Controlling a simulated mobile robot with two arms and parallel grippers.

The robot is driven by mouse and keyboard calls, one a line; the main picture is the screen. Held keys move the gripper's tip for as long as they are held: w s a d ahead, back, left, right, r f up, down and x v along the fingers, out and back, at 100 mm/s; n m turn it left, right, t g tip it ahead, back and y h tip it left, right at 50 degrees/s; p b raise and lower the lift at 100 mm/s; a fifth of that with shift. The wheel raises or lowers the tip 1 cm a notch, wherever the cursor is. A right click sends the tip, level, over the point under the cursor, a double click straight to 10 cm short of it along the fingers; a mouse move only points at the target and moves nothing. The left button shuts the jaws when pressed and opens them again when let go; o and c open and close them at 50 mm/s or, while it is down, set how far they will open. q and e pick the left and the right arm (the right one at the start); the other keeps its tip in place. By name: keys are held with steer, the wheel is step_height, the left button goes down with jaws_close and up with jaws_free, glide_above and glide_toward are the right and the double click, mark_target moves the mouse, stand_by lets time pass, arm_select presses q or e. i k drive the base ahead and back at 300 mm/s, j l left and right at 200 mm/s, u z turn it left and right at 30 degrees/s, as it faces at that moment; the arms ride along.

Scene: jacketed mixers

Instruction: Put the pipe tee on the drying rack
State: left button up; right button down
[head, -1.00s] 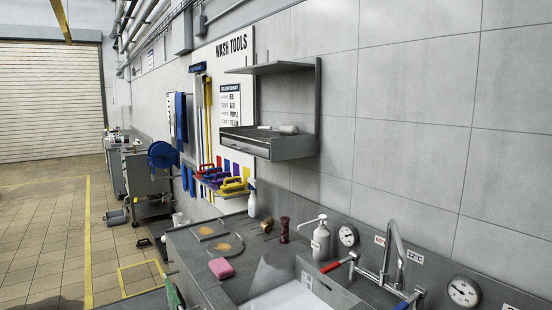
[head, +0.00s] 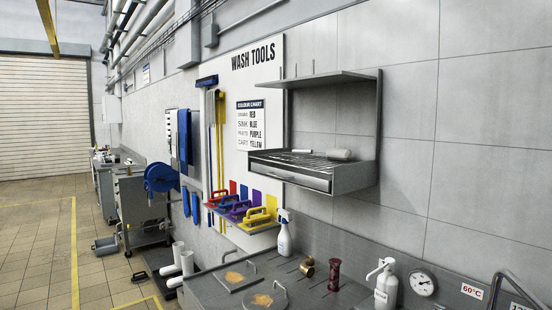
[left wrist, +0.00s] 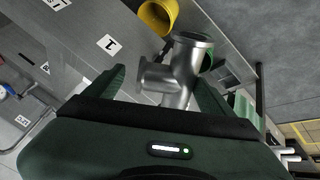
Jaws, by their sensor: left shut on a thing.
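The pipe tee (left wrist: 185,68), a shiny grey metal fitting with a flanged end, is in my left gripper (left wrist: 160,88) in the left wrist view. The dark green fingers stand on either side of it, shut on it. The part of the tee nearest the palm is hidden. The drying rack (head: 318,184) is a grey wall-mounted unit with a wire top, in the right half of the head view. A pale cylinder (head: 339,155) and a thin light piece lie on it, with bare wires between. Neither gripper shows in the head view.
A flat shelf (head: 325,79) hangs above the rack, with open space between. Below, the counter holds a spray bottle (head: 285,235), a red-brown item (head: 334,275) and a soap dispenser (head: 386,284). The left wrist view shows a yellow cup (left wrist: 158,14).

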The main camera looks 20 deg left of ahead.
mark_target(292, 159)
steer(key=i+j, duration=0.15)
steer(key=j, duration=0.25)
steer(key=i+j, duration=0.1)
steer(key=j, duration=0.25)
steer(key=i+j, duration=0.15)
steer(key=j, duration=0.25)
steer(key=i+j, duration=0.1)
steer(key=j, duration=0.25)
steer(key=i+j, duration=0.15)
steer(key=j, duration=0.25)
steer(key=i+j, duration=0.1)
steer(key=j, duration=0.3)
steer(key=i+j, duration=0.15)
steer(key=j, duration=0.2)
steer(key=i+j+z, duration=0.1)
steer(key=j+z, duration=1.1)
steer(key=j, duration=0.15)
